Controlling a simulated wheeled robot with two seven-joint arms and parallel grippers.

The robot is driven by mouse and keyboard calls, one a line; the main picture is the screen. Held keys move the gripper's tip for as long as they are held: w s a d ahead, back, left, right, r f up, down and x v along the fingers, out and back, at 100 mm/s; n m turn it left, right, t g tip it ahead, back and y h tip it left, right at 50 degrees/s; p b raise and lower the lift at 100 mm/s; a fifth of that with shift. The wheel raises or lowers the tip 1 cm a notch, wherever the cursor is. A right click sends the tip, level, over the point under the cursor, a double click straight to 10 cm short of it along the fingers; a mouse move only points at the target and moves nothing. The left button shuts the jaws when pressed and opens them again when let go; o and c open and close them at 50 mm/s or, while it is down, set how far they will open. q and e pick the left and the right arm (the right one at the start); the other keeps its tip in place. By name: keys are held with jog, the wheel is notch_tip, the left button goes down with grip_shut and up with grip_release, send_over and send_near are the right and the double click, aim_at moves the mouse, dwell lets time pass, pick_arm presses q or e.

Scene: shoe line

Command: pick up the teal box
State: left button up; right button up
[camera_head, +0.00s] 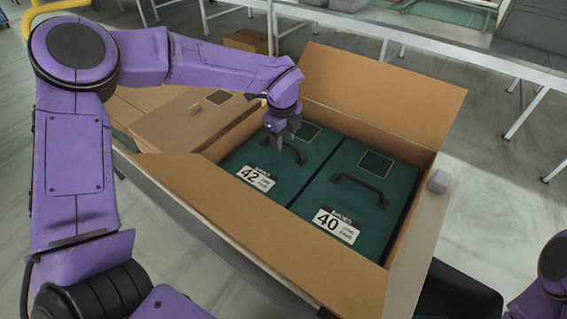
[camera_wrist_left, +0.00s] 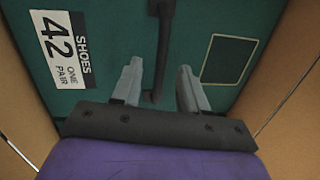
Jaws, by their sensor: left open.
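Two teal shoe boxes stand side by side in an open cardboard carton (camera_head: 278,257). The left teal box (camera_head: 235,161) is labelled 42 and the right teal box (camera_head: 386,212) is labelled 40. Each has a dark handle on its lid. My left gripper (camera_head: 281,143) is open over the 42 box at its handle (camera_head: 295,155). In the left wrist view the two grey fingers (camera_wrist_left: 160,84) are spread on either side of the dark handle (camera_wrist_left: 165,40), above the teal lid (camera_wrist_left: 110,15). I cannot tell whether the fingers touch it.
The carton's raised flap (camera_head: 380,95) stands behind the boxes. A closed cardboard box (camera_head: 185,125) lies left of the carton. A white rail (camera_head: 430,58) runs behind. Part of my right arm shows at the lower right edge.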

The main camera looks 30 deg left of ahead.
pick_arm(q)
jog(key=shift+f, duration=0.55)
jog(key=shift+w, duration=0.1)
grip_shut()
jog(key=shift+r, duration=0.15)
dwell(0.7)
